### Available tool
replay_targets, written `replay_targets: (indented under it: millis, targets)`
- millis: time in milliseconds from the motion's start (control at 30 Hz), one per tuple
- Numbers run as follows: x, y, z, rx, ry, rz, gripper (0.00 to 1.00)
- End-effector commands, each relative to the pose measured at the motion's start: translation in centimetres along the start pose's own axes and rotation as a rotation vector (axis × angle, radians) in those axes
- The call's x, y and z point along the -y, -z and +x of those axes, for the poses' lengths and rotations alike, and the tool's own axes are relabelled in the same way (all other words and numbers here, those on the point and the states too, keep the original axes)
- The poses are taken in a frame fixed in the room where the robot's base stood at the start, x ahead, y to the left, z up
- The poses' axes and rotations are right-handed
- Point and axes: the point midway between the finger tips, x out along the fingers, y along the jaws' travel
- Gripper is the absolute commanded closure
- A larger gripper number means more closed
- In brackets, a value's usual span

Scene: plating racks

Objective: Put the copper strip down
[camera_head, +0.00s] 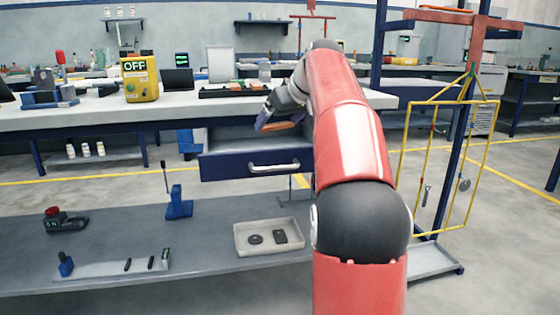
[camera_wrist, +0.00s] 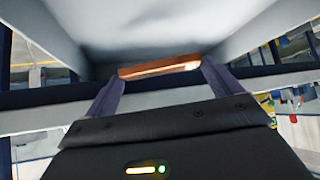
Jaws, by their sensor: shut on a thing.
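The copper strip (camera_wrist: 160,68) is a short orange-brown bar held across the tips of my gripper's fingers (camera_wrist: 158,80) in the wrist view. My gripper is shut on it. In the head view the strip (camera_head: 285,126) is a small orange sliver just beyond my gripper (camera_head: 268,118), at the open blue drawer. The drawer (camera_head: 232,167) is pulled out under the bench, with a pale inside. The strip appears at or just above the drawer opening. I cannot tell whether it touches the drawer floor. My arm hides the drawer's right side.
The bench top (camera_head: 60,118) lies just above the drawer. A yellow box marked OFF (camera_head: 140,80) and a black tray (camera_head: 228,91) stand on it. A lower shelf holds a pale tray (camera_head: 268,248) with two dark items. A yellow frame (camera_head: 405,165) hangs at the right.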

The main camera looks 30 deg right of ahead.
Motion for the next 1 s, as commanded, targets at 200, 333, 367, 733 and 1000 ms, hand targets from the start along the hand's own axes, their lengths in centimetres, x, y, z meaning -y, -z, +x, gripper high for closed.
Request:
replay_targets:
  millis: [200,333,367,733,1000]
  targets:
    - [0.0,-1.9,1.9,-0.004,0.0,-0.001,0.41]
    - [0.1,-3.0,2.9,-0.003,0.0,0.001,0.41]
    - [0.1,-3.3,3.3,-0.003,0.0,0.001,0.41]
    - [0.0,-4.5,4.5,-0.003,-0.001,-0.001,0.41]
    - [0.0,-4.8,4.8,-0.001,0.0,0.0,0.0]
